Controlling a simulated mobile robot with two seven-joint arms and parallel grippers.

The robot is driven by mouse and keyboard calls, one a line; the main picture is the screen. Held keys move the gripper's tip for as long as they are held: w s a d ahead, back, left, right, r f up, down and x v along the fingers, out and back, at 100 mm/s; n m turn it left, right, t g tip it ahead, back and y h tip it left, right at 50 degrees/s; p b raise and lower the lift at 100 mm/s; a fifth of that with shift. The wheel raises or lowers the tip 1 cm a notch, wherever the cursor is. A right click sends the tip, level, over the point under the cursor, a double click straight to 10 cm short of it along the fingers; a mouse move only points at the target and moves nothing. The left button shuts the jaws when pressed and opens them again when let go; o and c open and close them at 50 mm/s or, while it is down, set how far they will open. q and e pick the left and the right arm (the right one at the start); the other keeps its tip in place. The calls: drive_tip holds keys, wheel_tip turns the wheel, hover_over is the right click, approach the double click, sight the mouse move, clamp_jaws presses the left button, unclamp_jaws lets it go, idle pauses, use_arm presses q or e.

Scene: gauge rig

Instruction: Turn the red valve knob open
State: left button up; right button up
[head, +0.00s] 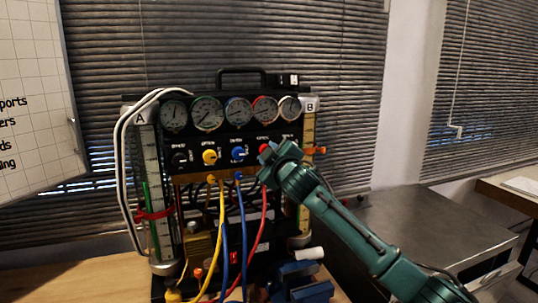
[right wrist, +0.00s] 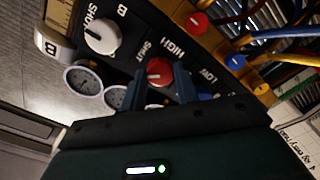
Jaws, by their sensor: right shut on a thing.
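The red valve knob (head: 264,148) is on the black panel of the gauge rig (head: 222,143), in the row of knobs below the gauges. In the head view my right gripper (head: 268,155) is at this knob and partly covers it. In the right wrist view the red knob (right wrist: 159,71) sits between the two dark fingers of my right gripper (right wrist: 162,86), which is shut on it. The panel lettering near it reads SHUT and HIGH. My left gripper is in neither view.
A yellow knob (head: 209,156) and a blue knob (head: 237,154) are left of the red one. A white knob (right wrist: 102,37) is close by in the wrist view. Yellow, blue and red hoses (head: 264,222) hang below the panel. A grey metal surface (head: 425,232) lies to the right.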

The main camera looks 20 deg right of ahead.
drive_tip(key=shift+n, duration=5)
drive_tip(key=o, duration=1)
drive_tip(key=shift+c, duration=0.2)
drive_tip(key=shift+s, duration=0.1)
drive_tip(key=s+b, duration=0.3)
drive_tip(key=s, duration=1)
drive_tip(key=shift+d, duration=0.25)
